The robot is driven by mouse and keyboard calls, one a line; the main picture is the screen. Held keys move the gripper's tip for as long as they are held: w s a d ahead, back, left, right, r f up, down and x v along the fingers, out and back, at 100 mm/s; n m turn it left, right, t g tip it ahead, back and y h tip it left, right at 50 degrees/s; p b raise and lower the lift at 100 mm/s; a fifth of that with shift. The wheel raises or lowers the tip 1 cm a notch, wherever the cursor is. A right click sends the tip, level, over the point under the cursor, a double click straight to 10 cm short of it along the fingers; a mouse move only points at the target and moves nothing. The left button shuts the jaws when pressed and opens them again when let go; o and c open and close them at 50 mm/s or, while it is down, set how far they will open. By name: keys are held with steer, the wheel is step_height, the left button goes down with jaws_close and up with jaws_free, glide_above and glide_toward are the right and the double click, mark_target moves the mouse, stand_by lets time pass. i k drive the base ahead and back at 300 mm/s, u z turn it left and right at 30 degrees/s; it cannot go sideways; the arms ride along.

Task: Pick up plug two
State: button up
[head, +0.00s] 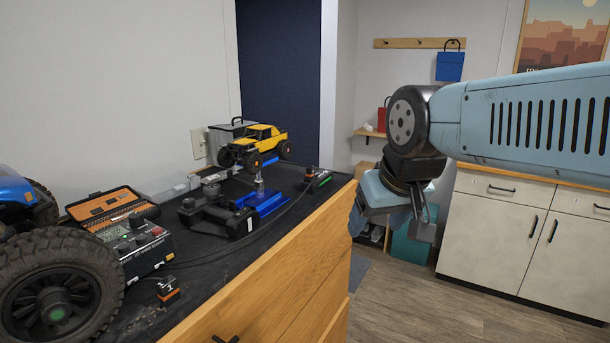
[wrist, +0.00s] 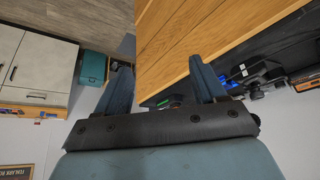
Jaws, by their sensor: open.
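No plug marked "2" can be read in either view. A small dark block (head: 318,180) with a green strip lies at the far right end of the bench, with a cable running to it; I cannot tell whether plug two is there. A black and orange plug marked "1" (head: 167,290) stands near the bench's front. My gripper (head: 392,228) is open and empty, hanging right of the bench, beyond its edge. In the wrist view its two fingers (wrist: 162,68) are spread, with the bench's wooden side behind them and a green-lit part (wrist: 165,104) low between them.
White cabinets (head: 495,230) stand right; floor between is open.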

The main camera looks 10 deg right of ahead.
mark_target(310, 172)
steer(key=k, duration=1)
steer(key=z, duration=0.55)
steer(key=i, duration=1.6)
steer(key=u, duration=0.55)
